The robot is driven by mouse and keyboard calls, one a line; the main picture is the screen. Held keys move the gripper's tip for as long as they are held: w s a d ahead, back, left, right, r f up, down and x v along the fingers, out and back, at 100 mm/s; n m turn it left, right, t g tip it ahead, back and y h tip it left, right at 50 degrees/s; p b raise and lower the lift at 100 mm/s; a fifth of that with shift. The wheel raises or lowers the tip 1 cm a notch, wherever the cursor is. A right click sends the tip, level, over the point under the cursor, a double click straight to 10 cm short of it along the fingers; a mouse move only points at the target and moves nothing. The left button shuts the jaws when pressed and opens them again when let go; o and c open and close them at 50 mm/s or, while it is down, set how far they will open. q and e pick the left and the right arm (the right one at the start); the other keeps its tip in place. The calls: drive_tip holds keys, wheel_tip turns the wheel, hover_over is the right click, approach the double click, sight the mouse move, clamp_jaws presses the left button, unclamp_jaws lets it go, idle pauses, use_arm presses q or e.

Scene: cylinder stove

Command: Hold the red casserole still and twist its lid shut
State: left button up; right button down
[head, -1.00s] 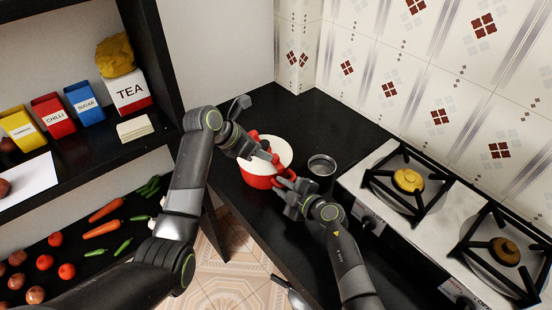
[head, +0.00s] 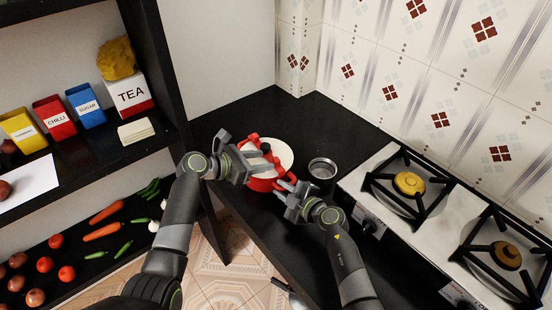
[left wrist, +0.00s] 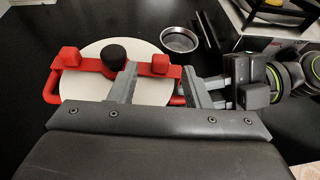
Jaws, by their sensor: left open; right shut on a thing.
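The red casserole (head: 258,184) stands on the black counter under a white lid (head: 283,150). In the left wrist view, the lid (left wrist: 146,90) carries a red bar (left wrist: 90,66) with raised red blocks near its ends and a black knob (left wrist: 114,52) in the middle. My left gripper (head: 264,163) is open over the lid. Its fingers, in the left wrist view (left wrist: 163,82), stand apart on either side of the bar's right block; contact cannot be told. My right gripper (head: 286,187) is shut on the casserole's near-right handle, which its fingers partly hide.
A round metal tin (head: 322,168) stands right of the casserole. A stove (head: 385,181) with black pan supports is farther right. A shelf (head: 165,135) with boxes and vegetables is at the left. The counter behind the casserole (head: 315,120) is clear.

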sight(275, 159)
use_arm(q)
drive_tip(key=shift+x, duration=3)
drive_tip(key=shift+c, duration=0.2)
clamp_jaws()
